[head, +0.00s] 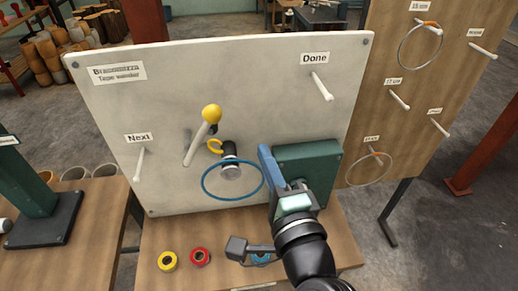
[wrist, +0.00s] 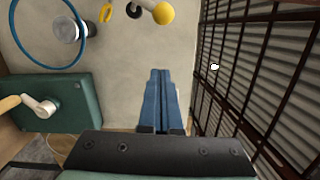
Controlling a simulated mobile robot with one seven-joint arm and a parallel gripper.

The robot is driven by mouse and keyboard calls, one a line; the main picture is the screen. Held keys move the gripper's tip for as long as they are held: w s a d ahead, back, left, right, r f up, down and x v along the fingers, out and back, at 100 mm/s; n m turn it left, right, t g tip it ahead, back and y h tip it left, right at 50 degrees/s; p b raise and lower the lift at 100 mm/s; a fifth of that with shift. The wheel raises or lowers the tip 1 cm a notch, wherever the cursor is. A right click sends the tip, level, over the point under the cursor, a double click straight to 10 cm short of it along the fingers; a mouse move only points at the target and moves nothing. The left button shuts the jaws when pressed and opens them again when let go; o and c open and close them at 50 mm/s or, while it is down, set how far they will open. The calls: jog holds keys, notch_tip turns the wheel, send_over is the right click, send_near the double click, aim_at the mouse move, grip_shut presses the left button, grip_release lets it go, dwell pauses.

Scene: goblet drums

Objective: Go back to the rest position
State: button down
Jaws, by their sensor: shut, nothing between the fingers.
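My gripper (head: 264,150) is in front of the white board (head: 240,70), left of the green box (head: 318,160). Its blue fingers are together with nothing between them. The wrist view shows the shut fingers (wrist: 160,76) pointing up the picture, with the board behind them. A blue ring (head: 208,194) hangs around a black and silver knob (head: 230,165) to the left of my gripper. I cannot tell how far the fingertips are from the board.
A lever with a yellow ball (head: 212,113) and pegs, including the "Done" peg (head: 322,88), stick out from the board. Yellow (head: 160,261) and red tape rolls (head: 192,259) lie on the wooden bench (head: 220,277). A brown panel (head: 410,70) with hung rings stands at right.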

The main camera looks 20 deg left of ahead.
jog(key=shift+s, duration=0.25)
jog(key=shift+d, duration=0.15)
